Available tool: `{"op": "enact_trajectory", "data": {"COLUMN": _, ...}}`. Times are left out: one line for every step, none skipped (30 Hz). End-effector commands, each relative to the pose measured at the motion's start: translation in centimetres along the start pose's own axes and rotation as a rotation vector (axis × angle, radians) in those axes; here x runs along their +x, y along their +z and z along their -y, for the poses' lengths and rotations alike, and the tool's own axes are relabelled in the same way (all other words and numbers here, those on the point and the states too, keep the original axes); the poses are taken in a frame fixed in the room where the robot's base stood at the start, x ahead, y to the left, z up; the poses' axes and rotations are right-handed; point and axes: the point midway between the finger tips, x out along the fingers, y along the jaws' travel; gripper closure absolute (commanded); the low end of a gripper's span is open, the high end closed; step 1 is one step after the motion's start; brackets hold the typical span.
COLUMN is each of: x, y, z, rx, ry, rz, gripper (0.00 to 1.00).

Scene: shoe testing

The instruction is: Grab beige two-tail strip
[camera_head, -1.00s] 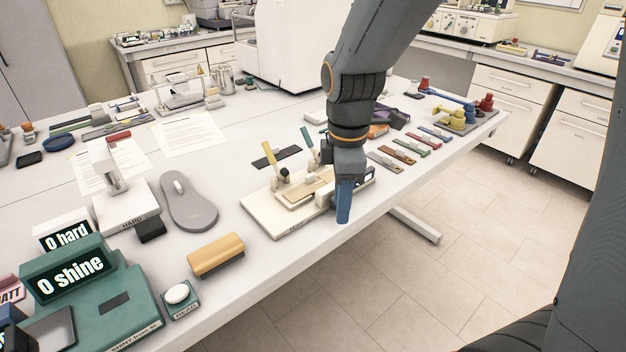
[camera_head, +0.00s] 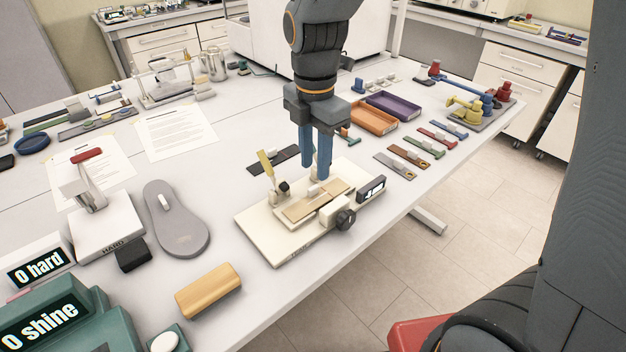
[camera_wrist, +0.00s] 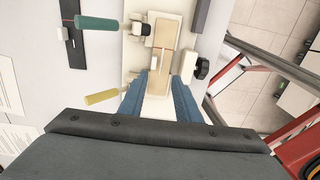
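A beige strip (camera_head: 316,202) lies flat on the white clamp fixture (camera_head: 280,246) near the table's front edge. The strip also shows in the wrist view (camera_wrist: 165,38), with a line across it and a small white block beside its middle; I cannot make out its two tails. My gripper (camera_head: 317,172) points down just behind the strip, over the fixture's far side. Its blue fingers stand apart in the wrist view (camera_wrist: 160,76), and the strip's near end lies in line with the gap. I see nothing held between them.
The fixture has a yellow lever (camera_head: 266,163), a teal lever (camera_wrist: 95,22) and a black knob (camera_head: 345,219). Several coloured strips (camera_head: 420,154) lie to its right, with orange (camera_head: 373,119) and purple (camera_head: 393,106) trays behind. A wooden-topped block (camera_head: 208,290) lies front left.

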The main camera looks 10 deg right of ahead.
Motion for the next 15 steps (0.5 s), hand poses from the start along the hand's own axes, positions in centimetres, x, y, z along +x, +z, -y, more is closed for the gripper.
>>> {"op": "enact_trajectory", "data": {"x": 0.0, "y": 0.0, "z": 0.0, "rx": -0.001, "ry": 0.0, "rz": 0.0, "gripper": 0.7}}
{"op": "enact_trajectory", "data": {"x": 0.1, "y": 0.0, "z": 0.0, "rx": -0.001, "ry": -0.001, "rz": 0.0, "gripper": 0.7}}
{"op": "enact_trajectory", "data": {"x": 0.3, "y": -0.1, "z": 0.0, "rx": -0.002, "ry": -0.001, "rz": 0.0, "gripper": 0.7}}
{"op": "enact_trajectory", "data": {"x": 0.5, "y": -0.1, "z": 0.0, "rx": -0.002, "ry": -0.001, "rz": 0.0, "gripper": 0.7}}
{"op": "enact_trajectory", "data": {"x": 0.7, "y": -0.1, "z": 0.0, "rx": -0.003, "ry": -0.002, "rz": -0.001, "gripper": 0.7}}
{"op": "enact_trajectory", "data": {"x": 1.1, "y": -0.2, "z": 0.0, "rx": -0.004, "ry": -0.003, "rz": -0.001, "gripper": 0.7}}
{"op": "enact_trajectory", "data": {"x": 1.4, "y": -0.2, "z": 0.0, "rx": -0.005, "ry": -0.003, "rz": -0.001, "gripper": 0.7}}
{"op": "enact_trajectory", "data": {"x": 1.8, "y": -0.3, "z": 0.0, "rx": -0.006, "ry": -0.003, "rz": -0.001, "gripper": 0.7}}
{"op": "enact_trajectory", "data": {"x": 2.2, "y": -0.3, "z": 0.0, "rx": -0.007, "ry": -0.004, "rz": -0.001, "gripper": 0.7}}
{"op": "enact_trajectory", "data": {"x": 2.4, "y": -0.3, "z": 0.0, "rx": -0.007, "ry": -0.003, "rz": -0.001, "gripper": 0.7}}
{"op": "enact_trajectory", "data": {"x": 2.6, "y": -0.4, "z": -0.1, "rx": -0.008, "ry": -0.002, "rz": -0.001, "gripper": 0.7}}
{"op": "enact_trajectory", "data": {"x": 2.9, "y": -0.4, "z": -0.1, "rx": -0.008, "ry": -0.002, "rz": -0.001, "gripper": 0.7}}
{"op": "enact_trajectory", "data": {"x": 3.1, "y": -0.4, "z": -0.1, "rx": -0.008, "ry": -0.003, "rz": -0.001, "gripper": 0.7}}
{"op": "enact_trajectory", "data": {"x": 3.3, "y": -0.4, "z": -0.2, "rx": -0.008, "ry": -0.003, "rz": -0.001, "gripper": 0.7}}
{"op": "enact_trajectory", "data": {"x": 3.6, "y": -0.4, "z": -0.2, "rx": -0.008, "ry": -0.003, "rz": -0.001, "gripper": 0.7}}
